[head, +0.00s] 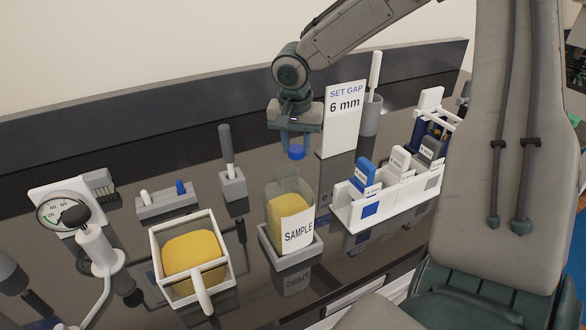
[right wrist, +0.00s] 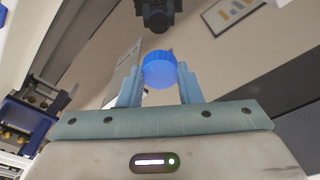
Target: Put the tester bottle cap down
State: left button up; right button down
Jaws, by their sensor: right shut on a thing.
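The blue tester bottle cap (head: 296,152) is held between the fingers of my right gripper (head: 296,141), in the air above and a little behind the sample bottle. In the right wrist view the cap (right wrist: 159,70) sits between the two fingertips of the gripper (right wrist: 160,82), which is shut on it. The clear bottle (head: 290,200), labelled SAMPLE and holding yellow oil, stands uncapped in a grey square holder (head: 292,257). My left gripper is not in view.
A white-handled box with yellow oil (head: 159,261) stands left of the bottle. A SET GAP 6 mm sign (head: 343,122) and a rack of gauge blocks (head: 390,207) stand to the right. A grey block with a tool (head: 232,184) is behind. Dark counter shows between them.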

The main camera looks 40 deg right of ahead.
notch_tip(320, 180, down, 2)
jog(key=shift+w+f, duration=0.1)
notch_tip(320, 180, down, 3)
jog(key=shift+r, duration=0.1)
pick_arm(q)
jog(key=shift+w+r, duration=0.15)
pick_arm(e)
jog(key=shift+f, duration=0.45)
jog(key=shift+f+b, duration=0.25)
jog(key=shift+b, duration=0.05)
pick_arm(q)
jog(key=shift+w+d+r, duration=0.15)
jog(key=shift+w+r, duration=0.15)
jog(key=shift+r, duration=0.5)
pick_arm(e)
jog(key=shift+f, duration=0.1)
jog(key=c, duration=1)
grip_release()
jog(key=shift+c, duration=0.2)
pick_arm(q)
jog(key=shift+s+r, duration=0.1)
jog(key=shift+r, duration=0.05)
